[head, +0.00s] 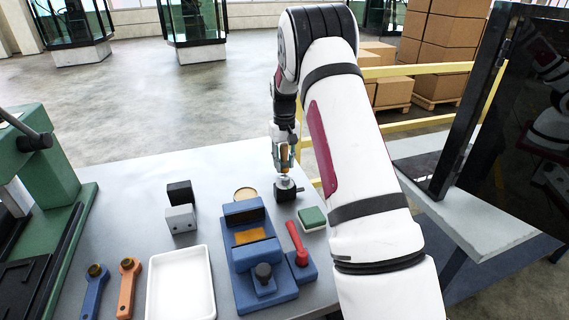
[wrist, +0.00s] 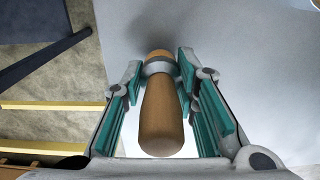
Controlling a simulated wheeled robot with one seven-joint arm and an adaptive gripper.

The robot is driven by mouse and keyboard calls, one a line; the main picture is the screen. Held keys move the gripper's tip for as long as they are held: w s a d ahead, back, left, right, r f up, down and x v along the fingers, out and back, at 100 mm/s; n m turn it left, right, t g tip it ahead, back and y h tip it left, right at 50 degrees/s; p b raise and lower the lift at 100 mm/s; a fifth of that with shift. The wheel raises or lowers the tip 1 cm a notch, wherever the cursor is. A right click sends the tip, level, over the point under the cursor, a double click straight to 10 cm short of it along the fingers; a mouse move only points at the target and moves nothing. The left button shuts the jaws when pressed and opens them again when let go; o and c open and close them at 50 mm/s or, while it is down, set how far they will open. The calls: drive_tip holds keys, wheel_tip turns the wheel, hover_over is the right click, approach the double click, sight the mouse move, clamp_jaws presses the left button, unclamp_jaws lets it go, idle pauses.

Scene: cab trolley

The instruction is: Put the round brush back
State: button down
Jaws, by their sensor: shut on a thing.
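The round brush has a tan wooden handle (wrist: 160,122) with a grey collar, and it fills the space between the teal finger pads in the wrist view. My gripper (wrist: 160,95) is shut on this handle. In the head view my gripper (head: 285,160) points down at the back right of the table, holding the brush upright. A pale grey round part shows below the fingers, at a small black block (head: 294,194). I cannot tell whether the brush rests in the block or is just above it.
A blue fixture (head: 250,240) stands mid-table, with a red-handled blue block (head: 300,262) and a green-topped pad (head: 312,218) at its right. A white tray (head: 180,287), orange and blue tools and a green machine (head: 45,180) are left. The back-left table is clear.

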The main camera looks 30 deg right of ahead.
drive_tip(key=shift+f, duration=0.4)
drive_tip(key=shift+f, duration=0.15)
drive_tip(key=c, duration=1.2)
unclamp_jaws()
drive_tip(key=shift+c, duration=0.2)
